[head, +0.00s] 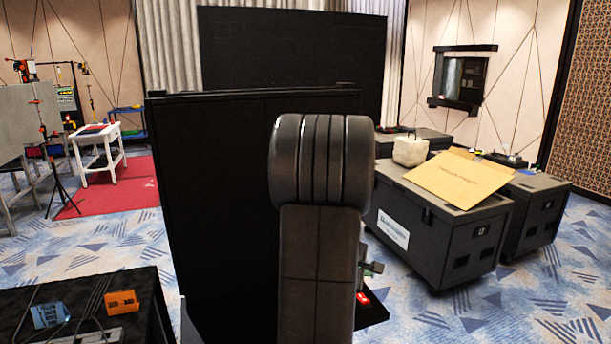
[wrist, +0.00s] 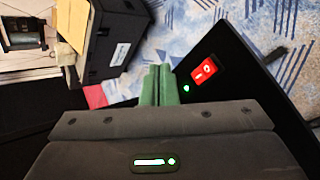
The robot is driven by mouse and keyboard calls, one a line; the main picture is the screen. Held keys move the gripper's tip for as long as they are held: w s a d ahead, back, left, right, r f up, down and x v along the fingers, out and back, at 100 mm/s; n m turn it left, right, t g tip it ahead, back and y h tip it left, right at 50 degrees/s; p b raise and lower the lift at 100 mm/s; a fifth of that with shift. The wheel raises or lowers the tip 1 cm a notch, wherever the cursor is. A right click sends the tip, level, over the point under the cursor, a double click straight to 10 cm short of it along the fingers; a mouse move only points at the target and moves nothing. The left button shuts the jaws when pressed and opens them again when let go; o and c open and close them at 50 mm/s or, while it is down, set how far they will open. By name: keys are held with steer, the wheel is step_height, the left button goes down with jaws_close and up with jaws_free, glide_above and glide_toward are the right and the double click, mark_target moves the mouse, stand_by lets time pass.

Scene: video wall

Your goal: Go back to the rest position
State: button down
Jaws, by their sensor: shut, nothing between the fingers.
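My gripper (wrist: 159,84) shows in the wrist view with its two green fingers side by side, shut and empty. In the head view my own arm stands upright in the middle and hides most of the gripper; only a small part (head: 373,268) shows at its right edge. A red rocker switch (wrist: 203,71) sits on a black surface just right of the fingertips, apart from them, with a small green light beside it. The switch also shows low in the head view (head: 363,298).
A tall black panel (head: 210,190) stands close behind my arm, with a larger black screen (head: 290,50) farther back. Black cases (head: 440,235) carry a cardboard sheet (head: 458,178) at right. A black table (head: 150,312) with blue and orange blocks is at lower left. Carpet at right is clear.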

steer(key=shift+s+d+r, duration=0.1)
steer(key=shift+r, duration=0.35)
steer(key=f+b, duration=0.1)
steer(key=w+f+b, duration=0.1)
steer(key=f, duration=0.3)
steer(key=shift+w+a+f+b, duration=0.15)
steer(key=shift+w+a+b, duration=0.15)
steer(key=shift+b, duration=0.1)
steer(key=shift+w+f+b, duration=0.1)
steer(key=shift+b, duration=1.2)
